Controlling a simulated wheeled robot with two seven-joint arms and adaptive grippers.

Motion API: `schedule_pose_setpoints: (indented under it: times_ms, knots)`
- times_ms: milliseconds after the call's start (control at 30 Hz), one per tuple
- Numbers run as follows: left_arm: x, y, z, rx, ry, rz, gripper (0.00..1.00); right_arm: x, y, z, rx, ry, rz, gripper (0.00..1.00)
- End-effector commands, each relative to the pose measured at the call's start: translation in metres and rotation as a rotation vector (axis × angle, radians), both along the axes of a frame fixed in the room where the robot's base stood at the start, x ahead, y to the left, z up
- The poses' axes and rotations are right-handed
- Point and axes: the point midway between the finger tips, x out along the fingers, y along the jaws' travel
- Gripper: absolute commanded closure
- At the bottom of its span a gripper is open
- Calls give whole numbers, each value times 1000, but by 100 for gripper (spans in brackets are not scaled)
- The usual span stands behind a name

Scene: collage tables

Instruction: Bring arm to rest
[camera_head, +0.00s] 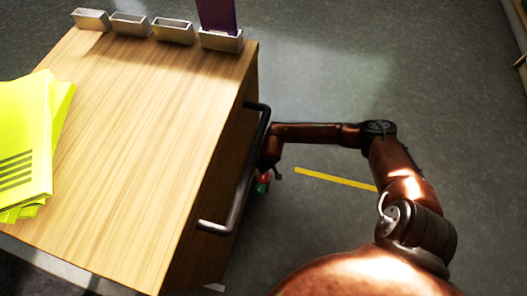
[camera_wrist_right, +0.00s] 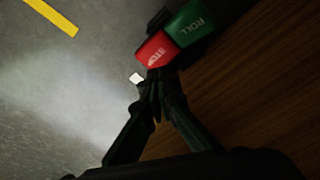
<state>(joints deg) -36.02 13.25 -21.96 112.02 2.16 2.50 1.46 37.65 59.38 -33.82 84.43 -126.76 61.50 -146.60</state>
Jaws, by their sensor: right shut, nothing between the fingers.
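My right arm (camera_head: 400,175), copper-coloured, reaches to the side of a wooden cart (camera_head: 130,130). In the wrist view my right gripper (camera_wrist_right: 156,88) has its dark fingers together with nothing between them. The fingertips are close to a red button (camera_wrist_right: 156,50) marked with white letters; I cannot tell whether they touch it. A green button (camera_wrist_right: 190,22) reading "ROLL" sits beside the red one. In the head view the red and green buttons show small at the cart's side, partly behind the gripper. My left gripper is not in view.
A dark bar handle (camera_head: 238,175) sticks out from the cart's side, close to my right forearm. Yellow-green sheets (camera_head: 28,140) lie on the cart top. Several small metal holders line its far edge, one with a purple item (camera_head: 217,16). The floor to the right is open.

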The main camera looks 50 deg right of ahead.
Motion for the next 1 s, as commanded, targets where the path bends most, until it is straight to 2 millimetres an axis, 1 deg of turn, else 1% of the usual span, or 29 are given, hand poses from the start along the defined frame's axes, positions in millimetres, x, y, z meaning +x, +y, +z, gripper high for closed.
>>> schedule_pose_setpoints:
  times_ms: [33, 167, 767, 867, 967, 1000]
  knots:
    - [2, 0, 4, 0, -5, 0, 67, 1, 0, 7, -1, -3, 1, 100]
    - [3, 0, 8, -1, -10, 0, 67, 1, 0, 14, 0, -3, 0, 100]
    - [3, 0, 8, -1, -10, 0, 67, -1, 1, 13, 2, 1, -2, 100]
    - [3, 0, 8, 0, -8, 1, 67, -7, 12, 10, 37, 6, -26, 100]
    - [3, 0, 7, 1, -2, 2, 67, -23, 42, 3, 130, 25, -97, 100]
    - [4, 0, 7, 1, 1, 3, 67, -33, 60, -1, 187, 39, -145, 100]
